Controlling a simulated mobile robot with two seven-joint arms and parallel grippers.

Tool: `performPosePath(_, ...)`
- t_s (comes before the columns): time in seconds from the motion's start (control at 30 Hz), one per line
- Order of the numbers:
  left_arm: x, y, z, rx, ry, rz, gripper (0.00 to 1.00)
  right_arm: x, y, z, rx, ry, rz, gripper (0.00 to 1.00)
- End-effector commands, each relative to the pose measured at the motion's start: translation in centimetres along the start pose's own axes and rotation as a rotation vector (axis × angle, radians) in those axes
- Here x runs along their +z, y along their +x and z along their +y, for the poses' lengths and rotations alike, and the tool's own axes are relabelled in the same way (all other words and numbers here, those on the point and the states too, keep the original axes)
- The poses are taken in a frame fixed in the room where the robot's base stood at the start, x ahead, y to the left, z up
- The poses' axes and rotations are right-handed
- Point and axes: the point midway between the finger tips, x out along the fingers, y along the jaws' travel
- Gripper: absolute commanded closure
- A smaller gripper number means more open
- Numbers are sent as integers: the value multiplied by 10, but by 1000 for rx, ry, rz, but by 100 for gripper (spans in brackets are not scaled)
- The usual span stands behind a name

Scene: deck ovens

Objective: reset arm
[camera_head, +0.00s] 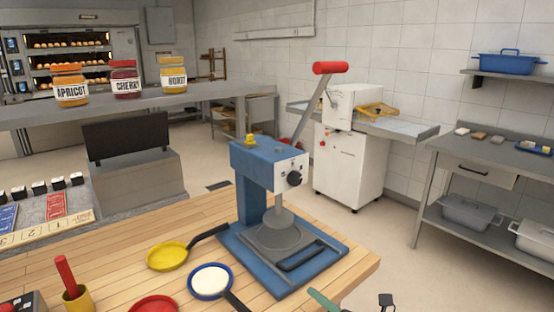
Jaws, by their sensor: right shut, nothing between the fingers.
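A blue press (262,165) stands on the wooden table. Its lever (312,105) is tilted up to the right and ends in a red grip (331,68). My right gripper (386,300) shows only as a small dark piece at the bottom edge, right of the table. It is shut and empty, apart from the press. My left gripper is out of view.
A yellow pan (168,256), a blue-rimmed pan with white contents (210,281) and a red pan (154,305) lie left of the press. A green handle (322,300) shows at the front edge. A yellow cup (77,299) stands lower left. Floor right of the table is clear.

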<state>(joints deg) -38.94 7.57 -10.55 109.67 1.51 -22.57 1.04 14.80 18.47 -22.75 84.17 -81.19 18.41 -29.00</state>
Motion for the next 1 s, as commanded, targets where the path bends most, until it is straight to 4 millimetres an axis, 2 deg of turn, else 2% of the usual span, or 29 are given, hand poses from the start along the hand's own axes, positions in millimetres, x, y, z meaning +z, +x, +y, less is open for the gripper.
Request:
performPosePath(0.03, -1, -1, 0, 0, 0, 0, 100, -15, -15, -3, -11, 195, -50, 100)
performPosePath(0.1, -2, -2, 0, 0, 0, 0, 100, -29, -35, -11, -35, 464, -128, 100)
performPosePath(0.27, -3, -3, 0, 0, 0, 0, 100, -70, -92, -42, -140, 1069, -313, 100)
performPosePath(0.43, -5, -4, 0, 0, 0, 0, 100, -135, -166, -74, -314, 1681, -530, 100)
performPosePath(0.6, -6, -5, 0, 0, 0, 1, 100, -199, -228, -79, -482, 2137, -719, 100)
performPosePath(0.7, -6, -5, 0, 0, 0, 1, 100, -222, -249, -76, -546, 2292, -791, 100)
performPosePath(0.8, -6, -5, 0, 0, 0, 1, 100, -233, -260, -73, -579, 2370, -827, 100)
performPosePath(1.0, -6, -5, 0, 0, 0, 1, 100, -235, -261, -72, -583, 2381, -832, 100)
